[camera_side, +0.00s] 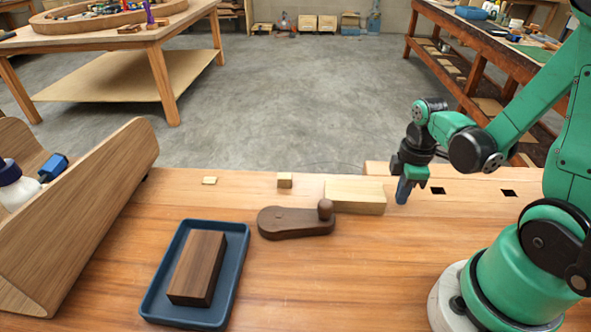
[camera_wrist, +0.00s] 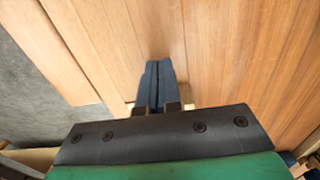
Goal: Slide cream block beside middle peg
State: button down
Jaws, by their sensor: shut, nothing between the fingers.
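The cream block (camera_side: 355,196), a pale oblong, lies flat on the wooden bench right of centre in the side view. A small squarish wooden piece (camera_side: 285,180) stands left of it with a gap between; I cannot tell whether this is the middle peg. A flatter small piece (camera_side: 209,180) lies farther left. My gripper (camera_side: 402,198) points down just beyond the block's right end, its blue fingers shut and empty, low near the bench; I cannot tell if they touch the block. In the wrist view the closed fingers (camera_wrist: 153,66) are over bench planks.
A dark wooden lever with an upright knob (camera_side: 290,223) lies in front of the block's left end. A blue tray (camera_side: 235,265) holds a dark brown block (camera_side: 198,267). A wooden rack (camera_side: 90,215) stands at left. Two square holes are right of my gripper.

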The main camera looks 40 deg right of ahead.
aim_at(339, 190)
jog(key=shift+w+a, duration=0.6)
jog(key=shift+w, duration=0.1)
jog(key=w+a, duration=0.9)
jog(key=w, duration=0.1)
jog(key=shift+a, duration=0.3)
jog(key=shift+s+d, duration=0.25)
jog(key=shift+s+d+r, duration=0.3)
jog(key=shift+s+d, duration=0.3)
jog(key=shift+s+d+r, duration=0.3)
jog(key=shift+s+d, duration=0.25)
jog(key=shift+s, duration=0.05)
jog(key=s+a+r+m+t, duration=0.2)
jog(key=r+m+t, duration=0.5)
jog(key=r, duration=0.4)
jog(key=shift+s+r+m, duration=0.25)
jog(key=shift+s+m, duration=0.3)
jog(key=shift+m, duration=0.35)
